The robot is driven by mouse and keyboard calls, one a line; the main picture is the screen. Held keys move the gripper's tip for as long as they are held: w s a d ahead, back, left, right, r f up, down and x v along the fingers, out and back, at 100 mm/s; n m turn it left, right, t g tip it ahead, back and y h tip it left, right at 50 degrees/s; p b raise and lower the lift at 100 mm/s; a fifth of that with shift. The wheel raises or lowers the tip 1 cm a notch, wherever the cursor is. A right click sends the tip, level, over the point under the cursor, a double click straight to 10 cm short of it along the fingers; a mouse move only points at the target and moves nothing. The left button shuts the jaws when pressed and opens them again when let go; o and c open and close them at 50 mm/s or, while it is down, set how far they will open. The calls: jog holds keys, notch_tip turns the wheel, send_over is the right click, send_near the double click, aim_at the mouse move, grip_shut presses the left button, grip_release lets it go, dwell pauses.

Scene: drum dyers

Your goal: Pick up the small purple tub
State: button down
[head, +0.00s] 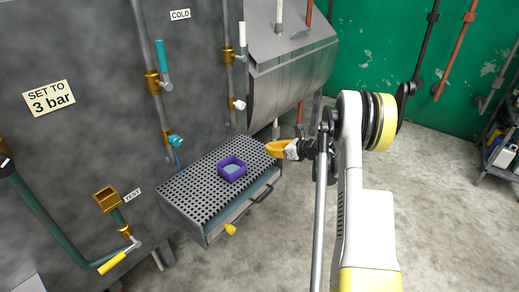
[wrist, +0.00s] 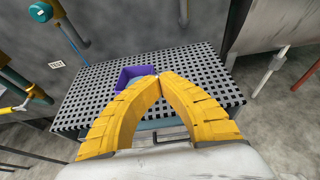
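The small purple tub (head: 232,168) stands upright on the perforated grey rack of a metal sink in the head view. It is square, open at the top, with pale blue inside. In the wrist view the tub (wrist: 134,74) lies beyond my fingertips, and its near right part is hidden behind them. My gripper (head: 272,149) is to the right of the tub and above the rack's right edge in the head view. In the wrist view the yellow fingers of my gripper (wrist: 158,77) meet at their tips, with nothing visible between them.
The perforated rack (head: 190,188) is otherwise largely clear. A teal tap (head: 176,141) sticks out over its back left part. A metal drum (head: 290,75) hangs behind and to the right. A yellow-handled valve (head: 229,229) and a dark bar handle (head: 262,194) are at the sink's front.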

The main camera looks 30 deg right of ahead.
jog(key=shift+s+d+r, duration=0.1)
jog(key=shift+s+r, duration=0.05)
jog(key=shift+s, duration=0.05)
jog(key=shift+c, duration=2.2)
grip_release()
